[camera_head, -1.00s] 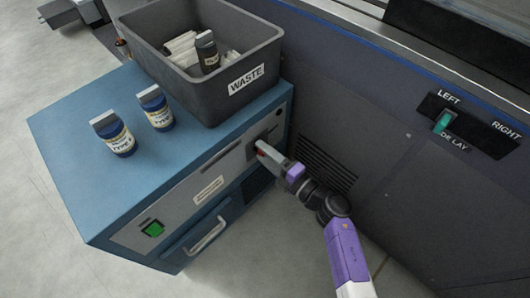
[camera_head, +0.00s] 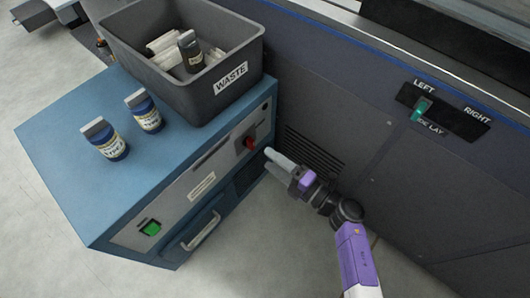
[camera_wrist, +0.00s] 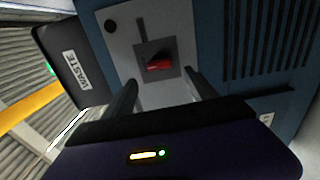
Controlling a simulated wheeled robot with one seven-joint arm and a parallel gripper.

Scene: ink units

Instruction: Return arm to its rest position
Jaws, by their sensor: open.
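My gripper (camera_head: 272,162) is at the end of my purple and grey arm, in front of the right end of the blue cabinet (camera_head: 60,150). Its fingers are apart with nothing between them. A red switch (camera_head: 250,142) on the cabinet's grey front panel stands clear of the fingertips. In the wrist view my gripper's two dark fingers (camera_wrist: 165,95) point toward the panel, and the red switch (camera_wrist: 158,65) shows beyond and between them, not touched.
A grey WASTE bin (camera_head: 215,92) with bottles and white items stands on the cabinet. Two blue bottles (camera_head: 105,140) (camera_head: 145,112) stand left of it. A green button (camera_head: 151,228) and a handle (camera_head: 201,232) are on the front. A dark machine wall (camera_head: 350,120) is close on the right.

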